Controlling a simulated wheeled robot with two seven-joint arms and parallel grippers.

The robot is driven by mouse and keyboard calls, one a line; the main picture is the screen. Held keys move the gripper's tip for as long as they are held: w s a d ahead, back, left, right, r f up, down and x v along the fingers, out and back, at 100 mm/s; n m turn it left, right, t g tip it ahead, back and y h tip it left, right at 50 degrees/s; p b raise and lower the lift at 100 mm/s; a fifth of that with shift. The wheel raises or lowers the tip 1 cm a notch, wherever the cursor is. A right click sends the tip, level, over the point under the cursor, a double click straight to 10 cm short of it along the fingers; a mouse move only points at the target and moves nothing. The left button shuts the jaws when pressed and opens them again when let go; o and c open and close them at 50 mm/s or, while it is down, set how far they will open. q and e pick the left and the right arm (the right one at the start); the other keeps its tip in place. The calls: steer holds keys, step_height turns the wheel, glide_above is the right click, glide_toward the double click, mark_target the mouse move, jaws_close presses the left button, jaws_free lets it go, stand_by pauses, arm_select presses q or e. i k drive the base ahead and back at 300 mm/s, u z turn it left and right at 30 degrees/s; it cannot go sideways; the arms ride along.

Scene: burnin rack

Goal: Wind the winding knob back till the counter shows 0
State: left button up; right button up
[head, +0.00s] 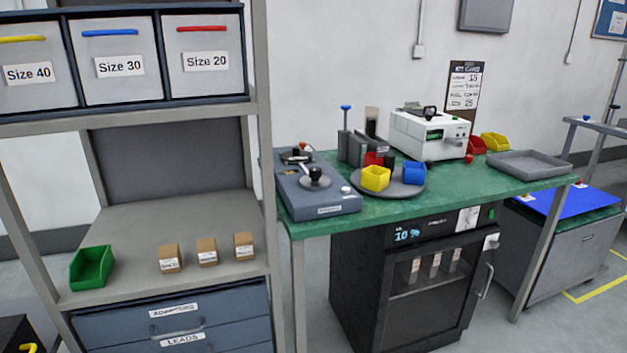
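A blue-grey device (335,204) lies on the left end of the green workbench. It carries two dark round discs, and a black knob (315,172) stands on the nearer one, with a light arm across it. A small white round part sits near its right front corner, and a label is on its front face. A white instrument box (403,132) stands further back, with a black knob (429,112) on top and a small green display on its front. I cannot tell for certain which knob is the winding knob. No counter digits are readable. Neither of my grippers shows.
The green workbench (460,190) also holds a round dark tray with yellow and blue bins, and a grey tray (529,164). A black cabinet (350,270) reading 10 % stands beneath it. A shelf rack (185,220) with bins and small boxes stands left. A cart (560,255) stands right.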

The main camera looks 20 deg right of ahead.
mark_target(315, 180)
steer(key=u, duration=0.4)
steer(key=k, duration=0.3)
steer(key=z, duration=1.65)
steer(key=i, duration=0.85)
steer(key=u, duration=0.55)
steer(key=i, duration=0.7)
steer(key=u, duration=0.7)
